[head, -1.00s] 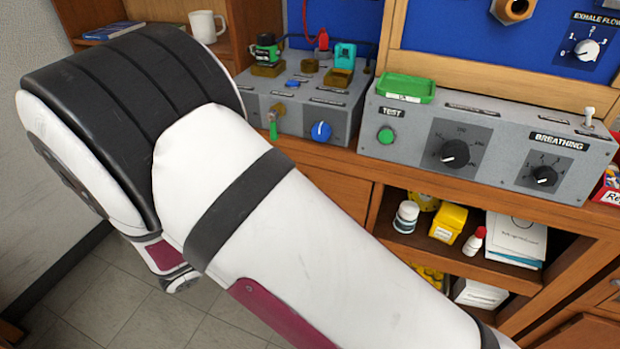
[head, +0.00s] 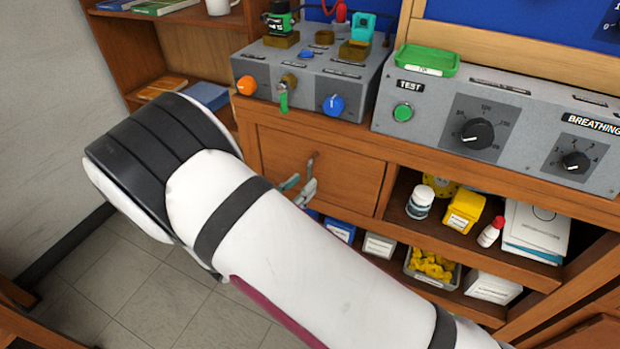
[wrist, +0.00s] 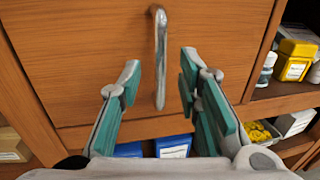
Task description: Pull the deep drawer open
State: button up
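The deep drawer (head: 340,178) has a plain wooden front in the cabinet below the left grey control box. It looks shut, its front flush with the frame. Its metal bar handle (head: 311,164) stands upright on the front; the wrist view shows this handle (wrist: 160,55) at top centre, in front of the drawer face (wrist: 90,60). My gripper (wrist: 160,78) is open, with one teal-padded finger on each side of the handle's line and nothing gripped. In the head view my gripper (head: 299,188) is partly hidden behind my arm, at the handle's lower end.
Open shelves to the right hold a white bottle (head: 420,202), a yellow box (head: 464,212) and a bin of yellow pieces (head: 432,266). Blue boxes (wrist: 173,147) lie on the shelf below the drawer. Control boxes (head: 310,78) stand on the top. Floor (head: 130,300) is free at left.

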aim_at(310, 177)
jog(key=shift+x, duration=2.1)
grip_shut()
